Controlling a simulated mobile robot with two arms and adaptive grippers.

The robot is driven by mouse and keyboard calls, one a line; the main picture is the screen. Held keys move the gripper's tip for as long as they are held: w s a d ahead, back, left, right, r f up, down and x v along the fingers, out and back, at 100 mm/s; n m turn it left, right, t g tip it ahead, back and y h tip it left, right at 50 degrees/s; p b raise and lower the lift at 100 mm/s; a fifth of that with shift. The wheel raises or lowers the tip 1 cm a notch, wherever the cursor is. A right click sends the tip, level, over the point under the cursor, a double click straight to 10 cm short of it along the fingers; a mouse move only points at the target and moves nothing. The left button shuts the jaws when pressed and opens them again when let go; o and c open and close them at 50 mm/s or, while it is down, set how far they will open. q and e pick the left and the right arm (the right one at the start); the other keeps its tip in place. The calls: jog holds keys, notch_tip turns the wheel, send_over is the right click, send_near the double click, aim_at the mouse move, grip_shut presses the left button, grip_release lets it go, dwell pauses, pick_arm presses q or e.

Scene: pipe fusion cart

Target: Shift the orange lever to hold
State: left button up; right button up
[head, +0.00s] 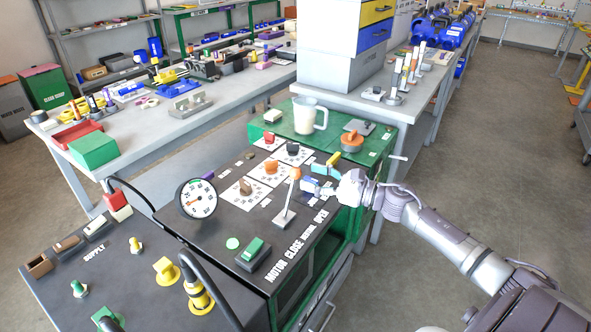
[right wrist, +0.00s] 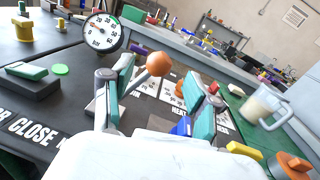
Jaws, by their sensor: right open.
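The orange lever has an orange ball (head: 295,174) on a slim grey stalk, rising from a small flat base on the dark panel. In the head view it stands near the panel's right edge, beside the printed words MOTOR, CLOSE and OPEN. My right gripper (head: 309,184) is just right of the ball. In the right wrist view the open teal-padded fingers (right wrist: 160,76) stand either side of the lever, whose ball (right wrist: 159,63) shows between the fingertips. I see no clear grip on it. The lever's base is partly hidden there by the left finger. No hold label is readable. My left gripper is not in view.
Dial knobs on white plates (head: 248,190) sit left of the lever. A round gauge (head: 197,199) stands at the panel's left, and a green rocker switch (head: 253,250) in front. A pitcher (head: 309,115) and an orange knob (head: 352,141) are on the green top behind.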

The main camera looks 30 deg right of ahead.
aim_at(295, 172)
jog(key=shift+p+x, duration=0.45)
jog(key=shift+x, duration=2.3)
jog(key=shift+s, duration=0.1)
grip_shut()
